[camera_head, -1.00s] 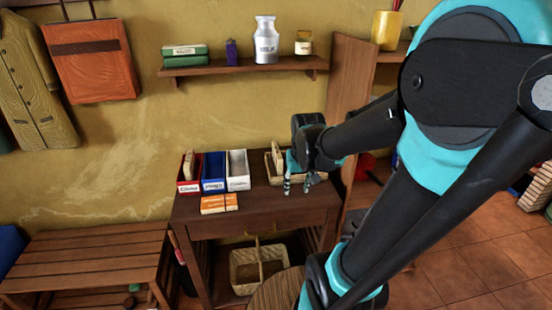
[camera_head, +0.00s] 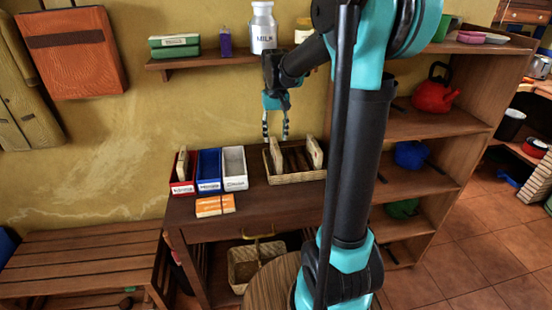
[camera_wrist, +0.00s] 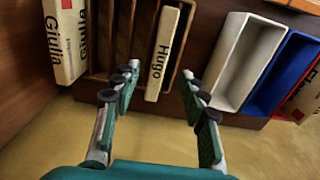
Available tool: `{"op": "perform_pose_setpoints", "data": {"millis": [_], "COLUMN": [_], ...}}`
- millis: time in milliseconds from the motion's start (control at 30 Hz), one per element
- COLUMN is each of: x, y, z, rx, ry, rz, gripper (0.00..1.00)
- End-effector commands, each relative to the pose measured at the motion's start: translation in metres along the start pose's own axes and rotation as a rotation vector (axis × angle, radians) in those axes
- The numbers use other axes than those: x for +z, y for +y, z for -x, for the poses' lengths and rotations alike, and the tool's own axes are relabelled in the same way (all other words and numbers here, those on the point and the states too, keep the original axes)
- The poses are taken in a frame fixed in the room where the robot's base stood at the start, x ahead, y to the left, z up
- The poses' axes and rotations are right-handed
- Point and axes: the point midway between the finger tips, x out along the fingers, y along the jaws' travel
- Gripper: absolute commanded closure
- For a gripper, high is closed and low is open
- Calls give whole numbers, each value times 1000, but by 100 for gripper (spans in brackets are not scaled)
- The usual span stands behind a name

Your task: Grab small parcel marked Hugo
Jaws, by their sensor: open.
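The small parcel marked Hugo (camera_wrist: 165,52) is pale with dark lettering and stands in a slot of the slatted basket (camera_head: 298,178) on the dark table. In the head view the parcel (camera_head: 276,154) shows at the basket's left end. My gripper (camera_head: 275,137) is open and empty, pointing down above that end. In the wrist view my gripper's (camera_wrist: 160,88) fingers are spread, with the Hugo parcel's near end seen between the fingertips. No contact shows. A second parcel, marked Giulia (camera_wrist: 66,45), stands at the basket's other end.
Left of the basket stand a white bin (camera_head: 234,169), a blue bin (camera_head: 209,171) and a red bin (camera_head: 183,173) with a parcel in it. An orange packet (camera_head: 215,205) lies in front. A wall shelf (camera_head: 215,62) with a milk can (camera_head: 263,28) is above.

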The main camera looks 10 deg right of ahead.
Motion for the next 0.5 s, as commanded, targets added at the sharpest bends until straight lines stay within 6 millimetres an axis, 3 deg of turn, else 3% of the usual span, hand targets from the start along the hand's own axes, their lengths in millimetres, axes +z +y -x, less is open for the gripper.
{"op": "perform_pose_setpoints", "data": {"millis": [167,500], "x": [0,3], "y": [0,2], "z": [-11,-53], "rx": [0,0], "ry": [0,0], "rz": [0,0], "gripper": [57,57]}}
